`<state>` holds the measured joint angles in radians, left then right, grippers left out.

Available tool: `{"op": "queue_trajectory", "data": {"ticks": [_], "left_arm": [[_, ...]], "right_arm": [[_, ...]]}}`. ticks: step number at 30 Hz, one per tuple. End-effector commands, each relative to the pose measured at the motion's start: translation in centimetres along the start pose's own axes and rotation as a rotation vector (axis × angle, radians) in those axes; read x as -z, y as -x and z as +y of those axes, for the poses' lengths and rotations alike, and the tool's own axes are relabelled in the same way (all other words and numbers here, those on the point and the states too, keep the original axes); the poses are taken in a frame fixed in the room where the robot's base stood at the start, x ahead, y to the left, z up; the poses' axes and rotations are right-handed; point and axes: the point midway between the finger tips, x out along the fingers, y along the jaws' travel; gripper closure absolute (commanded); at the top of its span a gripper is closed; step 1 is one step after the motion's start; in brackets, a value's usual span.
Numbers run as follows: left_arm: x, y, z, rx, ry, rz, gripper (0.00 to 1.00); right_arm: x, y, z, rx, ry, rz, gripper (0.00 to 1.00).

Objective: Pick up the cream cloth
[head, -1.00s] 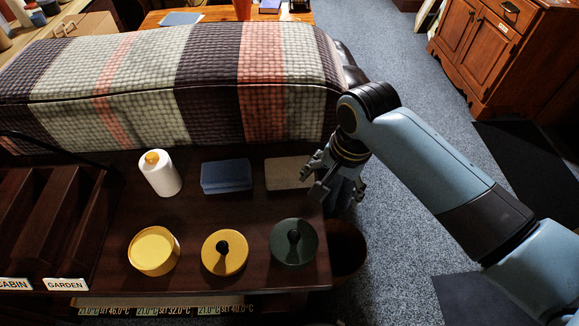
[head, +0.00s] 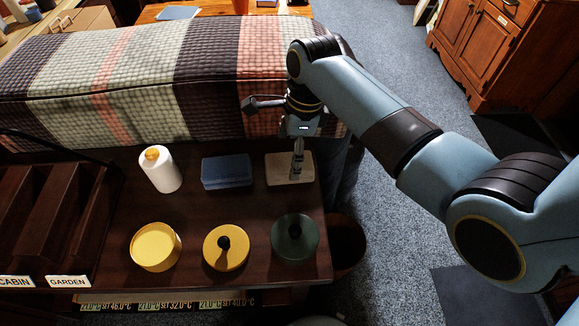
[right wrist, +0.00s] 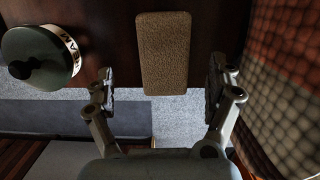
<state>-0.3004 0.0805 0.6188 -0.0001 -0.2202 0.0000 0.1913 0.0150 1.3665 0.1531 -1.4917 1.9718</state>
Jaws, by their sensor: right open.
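The cream cloth (head: 279,172), a flat tan folded block, lies on the dark wooden table near its right end, right of a blue folded cloth (head: 227,172). My right gripper (head: 298,160) hangs over the cloth, pointing down, and its fingers hide part of it. In the right wrist view the cloth (right wrist: 163,52) shows as a brown textured rectangle lying between the lines of the two spread fingers of my right gripper (right wrist: 162,82). The fingers are open with nothing between them; I cannot tell their exact height above the table. My left gripper is not in view.
A white bottle (head: 160,169) with a yellow top, a yellow round container (head: 155,247), a yellow lid (head: 226,248) and a dark green lidded pot (head: 295,239) stand on the table. A plaid padded bench (head: 150,85) runs behind. A dark wooden rack (head: 45,215) is left.

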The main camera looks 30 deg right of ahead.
Motion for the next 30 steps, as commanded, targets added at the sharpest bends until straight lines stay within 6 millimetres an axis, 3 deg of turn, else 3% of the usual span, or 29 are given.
{"op": "queue_trajectory", "data": {"ticks": [7, 17, 30], "left_arm": [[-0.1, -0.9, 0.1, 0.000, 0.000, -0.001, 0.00], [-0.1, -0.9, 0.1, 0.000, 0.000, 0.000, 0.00], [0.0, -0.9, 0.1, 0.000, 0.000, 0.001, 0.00]], "right_arm": [[0.3, -3.9, -0.5, -0.003, -0.001, 0.001, 0.12], [0.2, -4.5, -0.5, -0.001, 0.000, 0.001, 0.13], [0.3, -4.5, -0.5, -0.001, 0.000, 0.001, 0.70]]}}
